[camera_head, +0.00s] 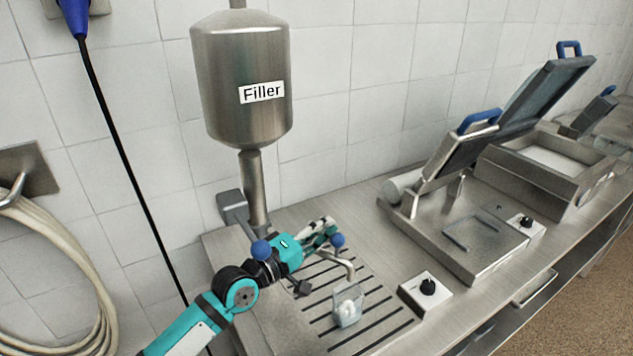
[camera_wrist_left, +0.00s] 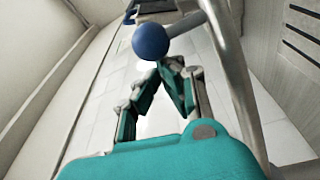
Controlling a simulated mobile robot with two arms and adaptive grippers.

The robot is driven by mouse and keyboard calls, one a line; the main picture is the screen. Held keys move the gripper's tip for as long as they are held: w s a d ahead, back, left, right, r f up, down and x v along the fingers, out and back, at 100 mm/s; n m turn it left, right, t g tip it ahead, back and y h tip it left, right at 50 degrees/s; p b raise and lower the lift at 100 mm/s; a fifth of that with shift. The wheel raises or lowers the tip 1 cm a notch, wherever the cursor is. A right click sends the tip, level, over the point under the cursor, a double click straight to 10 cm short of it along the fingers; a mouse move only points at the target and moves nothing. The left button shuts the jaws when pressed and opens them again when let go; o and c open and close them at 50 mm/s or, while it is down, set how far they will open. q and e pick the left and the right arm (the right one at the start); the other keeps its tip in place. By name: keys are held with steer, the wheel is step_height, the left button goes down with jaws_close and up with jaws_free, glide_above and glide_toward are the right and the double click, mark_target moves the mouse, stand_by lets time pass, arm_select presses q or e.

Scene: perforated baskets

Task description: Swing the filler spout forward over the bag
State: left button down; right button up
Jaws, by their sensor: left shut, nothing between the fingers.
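The steel filler (camera_head: 240,85), labelled "Filler", is fixed at the wall above a grated drip tray (camera_head: 318,328). Its thin curved spout (camera_head: 345,262) bends down, its end just above a small clear bag (camera_head: 347,312) in the picture. The bag stands on the tray with something whitish in it. My left gripper (camera_head: 330,232) is shut and empty, beside a blue ball knob (camera_head: 338,241) near the spout. In the left wrist view the fingertips (camera_wrist_left: 173,64) meet just below a blue ball (camera_wrist_left: 151,41), with a metal pipe (camera_wrist_left: 233,85) to the right. My arm hides part of the spout.
A control box with a black knob (camera_head: 428,288) is right of the tray. An open sealer with a blue handle (camera_head: 478,120) stands further right. A black cable (camera_head: 120,150) hangs at left.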

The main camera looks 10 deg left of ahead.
arm_select(q)
steer(key=shift+s+a, duration=0.1)
steer(key=shift+a, duration=0.05)
stand_by(0.3)
steer(key=shift+s+a+f, duration=0.1)
steer(key=shift+s+a, duration=0.1)
steer(key=shift+s, duration=0.05)
steer(key=v, duration=1.1)
steer(key=shift+s, duration=0.15)
